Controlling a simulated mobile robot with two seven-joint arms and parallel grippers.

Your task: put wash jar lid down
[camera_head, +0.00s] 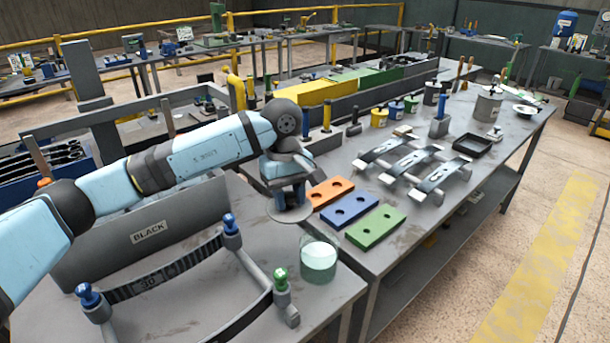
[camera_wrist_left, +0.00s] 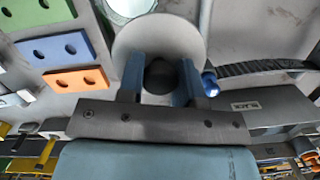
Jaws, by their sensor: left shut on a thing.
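My left gripper (camera_head: 287,196) points down and is shut on the wash jar lid (camera_head: 290,213), a thin grey disc. In the left wrist view the lid (camera_wrist_left: 160,32) shows as a pale round plate, with its dark knob (camera_wrist_left: 159,76) between the two fingers (camera_wrist_left: 159,85). The wash jar (camera_head: 319,262) is clear glass with pale green liquid and stands open at the bench corner, in front and to the right of the lid. Its rim shows at the top of the wrist view (camera_wrist_left: 128,8). I cannot tell whether the lid touches the bench. My right gripper is not in view.
Orange (camera_head: 329,192), blue (camera_head: 349,209) and green (camera_head: 377,228) blocks with holes lie right of the lid. A grey bin wall labelled BLACK (camera_head: 150,237) stands to the left. A rack frame with blue and green knobs (camera_head: 231,232) is at the front left.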

